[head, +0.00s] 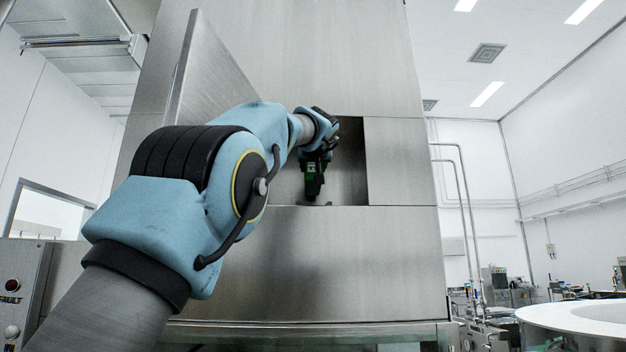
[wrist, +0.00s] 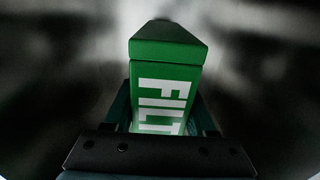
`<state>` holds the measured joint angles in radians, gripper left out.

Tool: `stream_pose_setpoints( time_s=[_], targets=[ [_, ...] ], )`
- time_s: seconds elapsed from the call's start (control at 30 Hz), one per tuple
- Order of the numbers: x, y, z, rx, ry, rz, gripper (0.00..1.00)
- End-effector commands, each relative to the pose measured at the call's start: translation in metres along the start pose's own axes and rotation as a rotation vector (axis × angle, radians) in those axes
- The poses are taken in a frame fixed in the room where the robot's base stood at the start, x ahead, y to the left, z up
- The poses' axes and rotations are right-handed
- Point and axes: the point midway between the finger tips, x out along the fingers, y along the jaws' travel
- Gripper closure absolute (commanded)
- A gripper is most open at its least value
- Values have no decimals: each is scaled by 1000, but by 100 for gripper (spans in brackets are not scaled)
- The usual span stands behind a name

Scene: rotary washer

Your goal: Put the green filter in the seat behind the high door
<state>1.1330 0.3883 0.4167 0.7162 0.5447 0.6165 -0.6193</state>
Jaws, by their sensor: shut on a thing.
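The green filter (wrist: 166,72) is a green block with white lettering, seen large in the wrist view. My gripper (wrist: 163,120) is shut on it, one finger on each side. In the head view the filter (head: 312,168) hangs below my gripper (head: 314,160), inside the opening (head: 352,165) high in the steel machine. The high door (head: 208,75) stands swung open to the left of the opening. A small dark part, possibly the seat (head: 318,204), shows at the opening's lower edge under the filter. Whether the filter touches it cannot be told.
Steel panels (head: 330,260) surround the opening on all sides. My arm reaches up between the open door and the opening's right wall. A control box (head: 18,290) stands at the lower left, and a round white-topped unit (head: 580,318) at the lower right.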

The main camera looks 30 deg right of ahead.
Motion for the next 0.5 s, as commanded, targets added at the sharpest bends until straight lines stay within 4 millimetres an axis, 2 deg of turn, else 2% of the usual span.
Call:
stream_pose_setpoints(
  time_s=[0.1,0.37,0.5],
  targets=[
    [-1,0,19,0,0,1,100],
    [-1,0,38,-1,0,1,100],
    [-2,1,57,0,-1,2,100]
  ],
)
